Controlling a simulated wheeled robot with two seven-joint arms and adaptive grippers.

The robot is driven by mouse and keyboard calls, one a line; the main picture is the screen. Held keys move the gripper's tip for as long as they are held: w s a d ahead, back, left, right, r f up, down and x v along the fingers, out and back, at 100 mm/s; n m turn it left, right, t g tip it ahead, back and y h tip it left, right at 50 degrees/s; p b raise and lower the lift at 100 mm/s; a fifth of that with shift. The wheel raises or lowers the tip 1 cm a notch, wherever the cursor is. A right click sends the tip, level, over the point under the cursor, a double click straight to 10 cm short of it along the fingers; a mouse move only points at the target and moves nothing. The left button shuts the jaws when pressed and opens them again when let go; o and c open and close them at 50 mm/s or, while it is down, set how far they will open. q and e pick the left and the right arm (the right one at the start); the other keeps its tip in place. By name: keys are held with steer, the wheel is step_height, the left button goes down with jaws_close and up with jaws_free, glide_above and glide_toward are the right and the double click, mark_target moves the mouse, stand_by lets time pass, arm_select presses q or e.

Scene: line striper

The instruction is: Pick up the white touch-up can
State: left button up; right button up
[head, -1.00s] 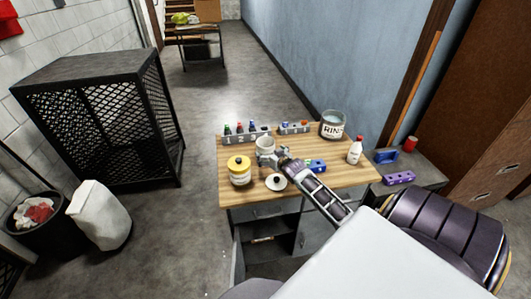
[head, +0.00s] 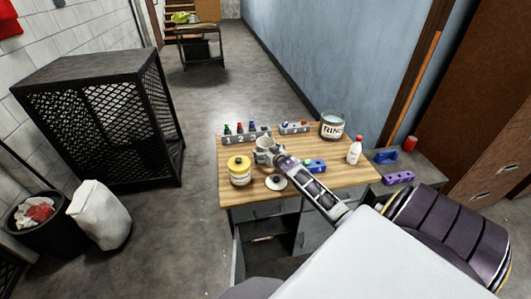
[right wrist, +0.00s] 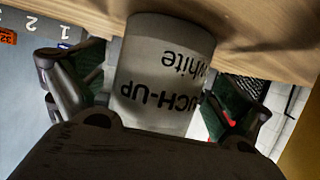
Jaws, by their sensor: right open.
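The white touch-up can (head: 264,142) stands upright on the wooden worktable, behind my right gripper, which hides its lower front in the head view. In the right wrist view the can (right wrist: 163,70) fills the middle, with "TOUCH-UP white" lettering appearing upside down. My right gripper (head: 266,156) is open. In the right wrist view its fingers (right wrist: 155,95) are on either side of the can, with no clear grip on it. My left gripper is not in view.
Numbered racks (head: 245,135), a RINSE bucket (head: 333,126), a red-capped bottle (head: 354,151) and a blue block (head: 315,166) stand around. The front right of the tabletop is clear.

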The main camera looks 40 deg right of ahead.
steer(key=c, duration=1.4)
steer(key=shift+o, duration=0.2)
steer(key=shift+r, duration=0.1)
step_height(320, 180, up, 10)
stand_by(0.4)
